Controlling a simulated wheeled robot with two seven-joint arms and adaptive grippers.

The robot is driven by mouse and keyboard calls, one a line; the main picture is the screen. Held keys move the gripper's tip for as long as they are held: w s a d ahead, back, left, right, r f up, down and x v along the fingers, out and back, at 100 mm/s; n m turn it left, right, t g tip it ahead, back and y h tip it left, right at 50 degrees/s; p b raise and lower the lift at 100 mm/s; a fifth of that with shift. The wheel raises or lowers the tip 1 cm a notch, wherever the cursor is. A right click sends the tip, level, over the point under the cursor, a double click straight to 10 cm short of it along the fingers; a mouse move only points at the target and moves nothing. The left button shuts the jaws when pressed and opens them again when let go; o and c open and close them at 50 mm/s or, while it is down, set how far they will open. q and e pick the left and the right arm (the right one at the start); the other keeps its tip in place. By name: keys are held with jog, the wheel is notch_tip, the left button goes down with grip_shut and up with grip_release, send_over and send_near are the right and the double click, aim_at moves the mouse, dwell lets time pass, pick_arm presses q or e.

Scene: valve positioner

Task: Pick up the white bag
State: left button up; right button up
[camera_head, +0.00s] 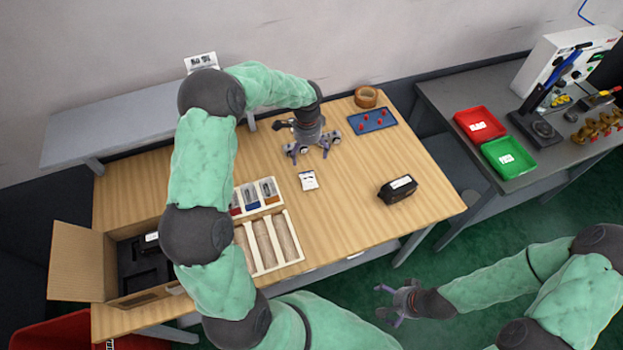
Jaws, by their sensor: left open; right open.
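The white bag (308,180) is a small flat packet with dark print, lying on the wooden table near its middle. My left gripper (312,152) is open and empty above the table, just behind the bag, with its fingers pointing down toward the front. It looks apart from the bag. My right gripper (385,300) is open and empty, low over the green floor in front of the table, well away from the bag.
A black device (397,190) sits right of the bag. A blue tray (372,121) with red parts and a tape roll (366,97) are behind. A wooden organizer (289,244) and an open cardboard box (78,262) lie left. The table between bag and device is clear.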

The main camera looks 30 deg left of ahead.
pick_arm(q)
jog(key=b, duration=0.4)
send_over(308, 179)
notch_tip(308, 179, down, 5)
jog(key=f+b, duration=0.1)
jog(key=f, duration=0.5)
jog(key=shift+w+d+f+b, duration=0.15)
jog(key=shift+w+f+b, duration=0.1)
jog(key=shift+b, duration=0.15)
notch_tip(308, 179, down, 5)
jog(key=shift+s+b, duration=0.1)
jog(key=shift+b, duration=0.45)
jog(key=c, duration=1.3)
